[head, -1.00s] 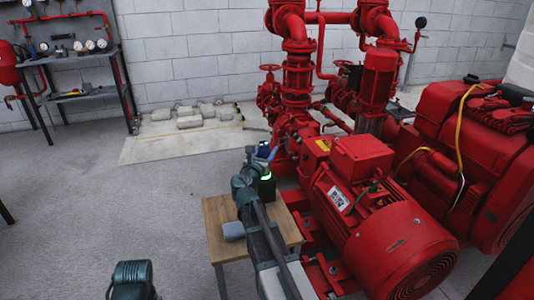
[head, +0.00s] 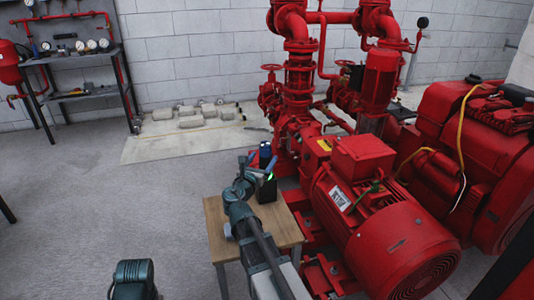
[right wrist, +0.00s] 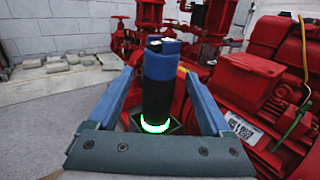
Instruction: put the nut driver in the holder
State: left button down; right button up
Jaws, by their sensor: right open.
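The nut driver (right wrist: 158,85) has a blue and black grip and stands upright in the right wrist view. Its lower end is at a glowing green ring in the dark holder (right wrist: 175,127). In the head view its blue top (head: 265,152) rises above the black holder (head: 267,193) with a green light, on a small wooden table. My right gripper (head: 261,167) is open, with one finger on each side of the driver and visible gaps between; the wrist view shows this too (right wrist: 157,76). The holder's opening is mostly hidden.
The wooden table (head: 215,215) bears a grey object (head: 228,231), partly hidden by my right arm. The red pump and motor (head: 385,235) stand close on the right. Open floor (head: 120,210) lies to the left, with a gauge shelf (head: 85,60) at the back.

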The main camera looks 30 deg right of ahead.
jog(key=v, duration=0.6)
dwell(0.5)
